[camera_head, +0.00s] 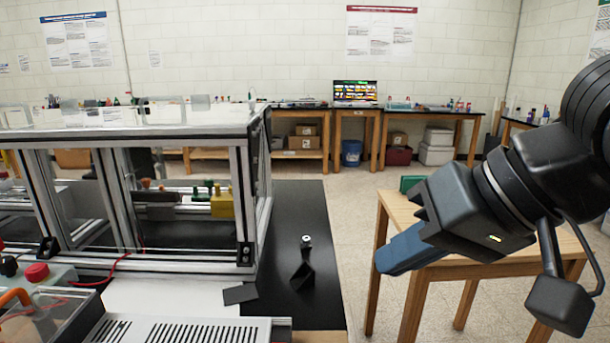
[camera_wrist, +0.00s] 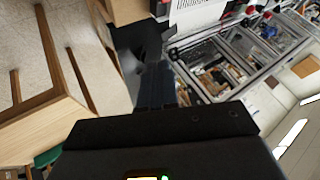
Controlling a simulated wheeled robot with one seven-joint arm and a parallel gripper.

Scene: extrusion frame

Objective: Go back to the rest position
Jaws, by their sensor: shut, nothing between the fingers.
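My gripper (camera_head: 387,262) is at the right in the head view, in the air in front of a small wooden table. Its blue-grey fingers are together and hold nothing. In the wrist view my gripper (camera_wrist: 157,68) points toward the black bench top beside the extrusion frame. The extrusion frame (camera_head: 246,190) stands at the left of the head view, apart from the gripper. It also shows in the wrist view (camera_wrist: 262,76), turned on its side.
The wooden table (camera_head: 470,268) stands under and behind my arm. A black bracket-like part (camera_head: 302,268) stands on the black bench top (camera_head: 300,215). A yellow block (camera_head: 221,202) sits inside the frame. Open floor (camera_head: 345,215) lies between bench and table.

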